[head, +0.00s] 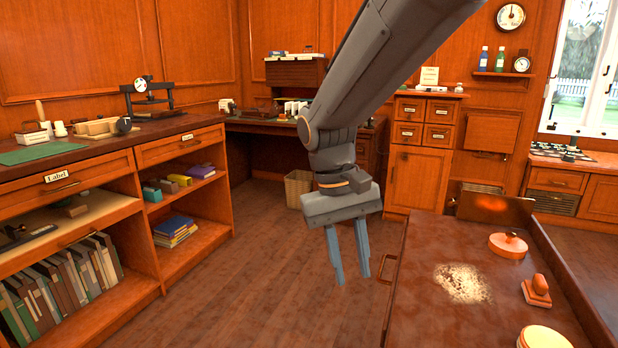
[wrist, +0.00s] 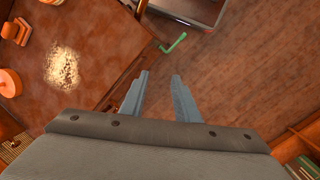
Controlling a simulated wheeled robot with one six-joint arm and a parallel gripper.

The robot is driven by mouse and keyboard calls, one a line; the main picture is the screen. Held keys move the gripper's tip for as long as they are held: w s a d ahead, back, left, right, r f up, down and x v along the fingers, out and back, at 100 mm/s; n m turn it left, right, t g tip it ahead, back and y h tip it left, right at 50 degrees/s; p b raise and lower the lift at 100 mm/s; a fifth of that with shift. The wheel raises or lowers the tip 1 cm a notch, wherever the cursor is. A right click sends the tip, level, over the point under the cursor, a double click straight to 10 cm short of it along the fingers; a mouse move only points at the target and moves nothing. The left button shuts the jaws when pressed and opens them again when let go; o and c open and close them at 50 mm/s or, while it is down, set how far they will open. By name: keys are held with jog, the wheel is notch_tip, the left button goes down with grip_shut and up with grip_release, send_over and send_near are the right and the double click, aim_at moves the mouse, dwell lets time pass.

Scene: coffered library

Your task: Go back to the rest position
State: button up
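My gripper (head: 353,278) hangs from my arm with its fingers pointing down, over the open floor just left of the brown table (head: 416,277). In the wrist view my gripper (wrist: 160,82) shows two grey fingers with a clear gap between them and nothing held. The fingers are apart from the table's edge and touch nothing that I can see.
The table bears a pale granular patch (head: 461,283), a round lidded thing (head: 508,245) and a stamp-like thing (head: 537,290). A shelf cabinet (head: 150,240) stands at left, a wicker basket (head: 298,188) behind. The floor (head: 250,270) between is clear.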

jog(key=s+f+n+t+y, duration=0.1)
jog(key=s+f+y, duration=0.15)
jog(key=s, duration=1.25)
jog(key=d+r+m+p, duration=0.3)
jog(key=d+r+p, duration=0.8)
jog(key=p, duration=1)
notch_tip(320, 180, up, 3)
jog(key=shift+s+d+f+p, duration=0.15)
jog(key=shift+s+d+p, duration=0.1)
jog(key=shift+d+p, duration=0.1)
